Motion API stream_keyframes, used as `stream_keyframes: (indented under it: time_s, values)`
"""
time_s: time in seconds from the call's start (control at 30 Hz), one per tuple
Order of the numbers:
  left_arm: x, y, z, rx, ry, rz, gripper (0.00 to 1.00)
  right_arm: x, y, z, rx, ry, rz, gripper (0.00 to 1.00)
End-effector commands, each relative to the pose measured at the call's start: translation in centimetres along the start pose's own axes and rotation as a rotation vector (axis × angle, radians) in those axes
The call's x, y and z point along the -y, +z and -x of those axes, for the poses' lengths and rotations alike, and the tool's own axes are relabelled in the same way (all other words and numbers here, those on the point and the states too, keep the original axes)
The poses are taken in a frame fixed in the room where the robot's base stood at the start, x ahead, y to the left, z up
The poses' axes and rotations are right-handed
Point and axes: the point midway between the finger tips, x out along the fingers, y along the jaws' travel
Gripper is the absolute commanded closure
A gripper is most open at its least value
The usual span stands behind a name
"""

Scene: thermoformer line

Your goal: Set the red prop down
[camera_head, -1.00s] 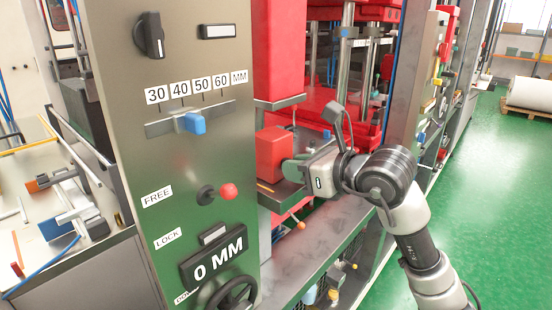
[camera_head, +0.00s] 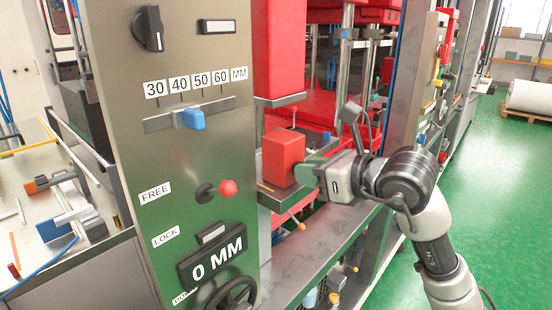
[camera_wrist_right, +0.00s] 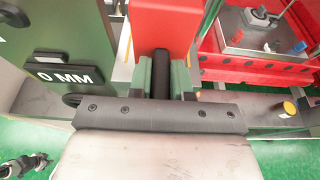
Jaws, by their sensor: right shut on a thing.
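The red prop (camera_head: 283,157) is an upright red block beside the machine's front panel in the head view. My right gripper (camera_head: 304,172) reaches in from the right and is shut on its lower part. In the right wrist view the prop (camera_wrist_right: 166,24) stands straight ahead between the greenish fingers of the gripper (camera_wrist_right: 166,72). Below the prop is a grey ledge (camera_head: 275,200); I cannot tell whether the prop touches it. My left gripper is not in view.
The front panel (camera_head: 210,130) with a blue slider (camera_head: 192,119), a red-tipped lever (camera_head: 227,187) and a "0 MM" display (camera_head: 213,259) stands close left of the prop. A red press block (camera_head: 279,50) hangs above it. Green floor (camera_head: 490,200) is clear at right.

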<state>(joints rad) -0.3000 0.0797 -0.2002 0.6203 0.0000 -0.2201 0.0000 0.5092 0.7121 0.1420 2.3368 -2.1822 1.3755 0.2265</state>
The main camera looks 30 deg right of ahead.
Motion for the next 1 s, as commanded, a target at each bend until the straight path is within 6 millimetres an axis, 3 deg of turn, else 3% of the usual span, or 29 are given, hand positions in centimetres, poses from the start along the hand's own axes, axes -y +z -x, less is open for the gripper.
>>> stream_keyframes:
  time_s: [0.73, 0.77, 0.8, 0.93, 1.0]
  values:
    - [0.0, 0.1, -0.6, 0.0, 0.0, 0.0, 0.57, 0.0, -0.3, 1.2, 0.0, -0.001, 0.001, 1.0]
    - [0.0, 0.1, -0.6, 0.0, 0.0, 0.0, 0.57, 0.0, -0.3, 1.2, 0.0, -0.001, 0.001, 0.79]
    - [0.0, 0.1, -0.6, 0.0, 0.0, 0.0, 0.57, 0.0, -0.3, 1.2, 0.0, -0.001, 0.001, 0.73]
    - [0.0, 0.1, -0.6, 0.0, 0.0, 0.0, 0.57, 0.0, -0.3, 1.2, 0.0, -0.001, 0.001, 0.53]
    - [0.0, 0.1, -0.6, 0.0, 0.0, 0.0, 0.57, 0.0, -0.3, 1.2, 0.0, -0.001, 0.001, 0.51]
